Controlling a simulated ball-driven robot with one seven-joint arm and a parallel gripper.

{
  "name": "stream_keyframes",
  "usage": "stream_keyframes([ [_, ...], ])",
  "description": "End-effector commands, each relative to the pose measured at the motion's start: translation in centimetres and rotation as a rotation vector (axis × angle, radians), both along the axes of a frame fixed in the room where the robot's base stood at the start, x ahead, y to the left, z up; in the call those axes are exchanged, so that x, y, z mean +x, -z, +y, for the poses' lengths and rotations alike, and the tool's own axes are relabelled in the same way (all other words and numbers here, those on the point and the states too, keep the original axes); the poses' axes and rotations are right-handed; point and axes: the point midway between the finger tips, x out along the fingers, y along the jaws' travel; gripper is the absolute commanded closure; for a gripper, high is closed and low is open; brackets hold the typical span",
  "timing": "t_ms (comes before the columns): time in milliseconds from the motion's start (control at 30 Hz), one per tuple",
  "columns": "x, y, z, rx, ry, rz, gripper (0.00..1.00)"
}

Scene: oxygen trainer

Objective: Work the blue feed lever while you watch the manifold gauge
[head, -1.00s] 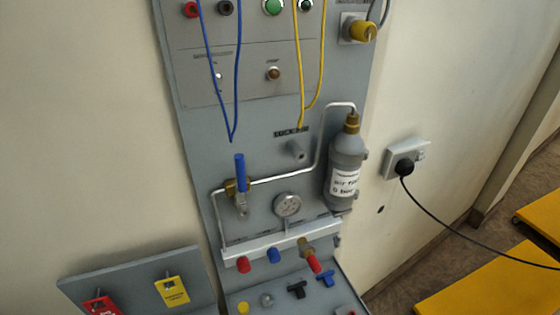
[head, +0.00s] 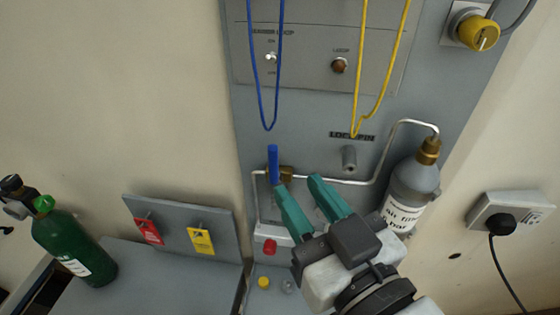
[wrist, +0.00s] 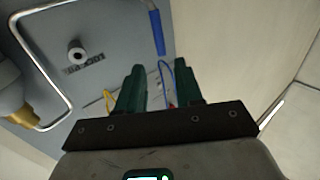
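The blue feed lever (head: 273,163) stands upright on its brass valve body (head: 286,174) on the grey panel. It also shows in the wrist view (wrist: 157,32), beyond the fingertips. My gripper (head: 297,184) is open, its two green fingers apart with nothing seen between them. The left fingertip appears just below and beside the lever in the head view; whether they touch I cannot tell. In the wrist view my gripper (wrist: 160,72) also shows open. The manifold gauge is not visible now, apparently hidden behind my gripper and wrist.
A grey air bottle (head: 411,188) joins a metal pipe right of the valve. A lock-pin socket (head: 349,157) sticks out above. Blue (head: 264,95) and yellow (head: 374,115) cables hang over the panel. A green cylinder (head: 72,245) and red and yellow tags stand at left.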

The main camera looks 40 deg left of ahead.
Motion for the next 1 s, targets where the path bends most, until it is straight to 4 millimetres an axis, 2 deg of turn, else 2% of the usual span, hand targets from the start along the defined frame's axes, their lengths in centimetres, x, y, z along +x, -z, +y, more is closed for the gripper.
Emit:
stream_keyframes([
  [33,0.1,0.6,0.4,0.001,-0.001,-0.004,0.64],
  [167,0.4,0.5,1.1,0.004,0.002,-0.003,0.64],
  [200,0.8,-0.3,1.9,0.001,0.002,0.003,0.64],
  [400,2.4,-0.3,5.3,0.0,0.004,0.002,0.64],
  [600,3.5,-0.2,7.5,0.0,0.005,0.003,0.64],
  [1000,3.8,0.0,8.3,0.002,0.005,0.004,0.64],
])
